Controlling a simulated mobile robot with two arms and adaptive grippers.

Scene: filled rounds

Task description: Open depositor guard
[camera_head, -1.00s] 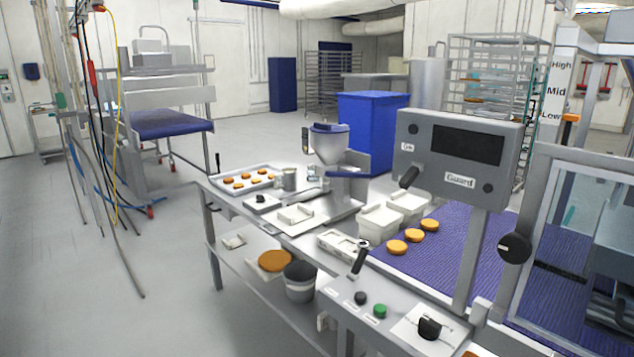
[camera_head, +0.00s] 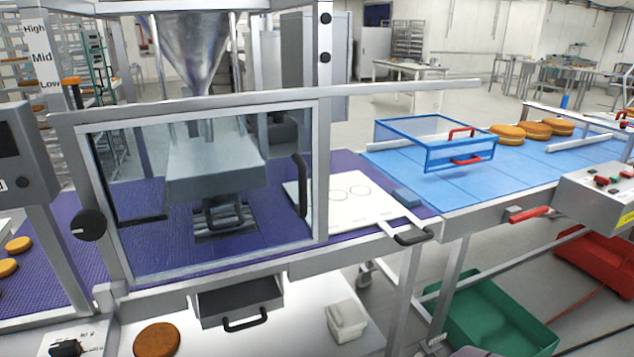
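The depositor guard (camera_head: 135,279) is a clear panel in a grey metal frame, standing in front of the depositor on the purple belt. It looks closed, covering the front of the machine. A black upright handle (camera_head: 300,185) sits near its right side, and a round black knob (camera_head: 89,225) is at its left edge. Behind the panel are the depositor's metal hopper (camera_head: 192,40) and its box-shaped head (camera_head: 212,165) above the belt. Neither of my grippers is in view.
A grey control box (camera_head: 22,160) stands left of the guard. A white board with circles (camera_head: 352,196) lies right of it. A blue-framed cover (camera_head: 435,146) stands on the blue belt (camera_head: 400,170). A black-handled drawer (camera_head: 238,298) hangs below. A metal bar (camera_head: 400,91) extends right above.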

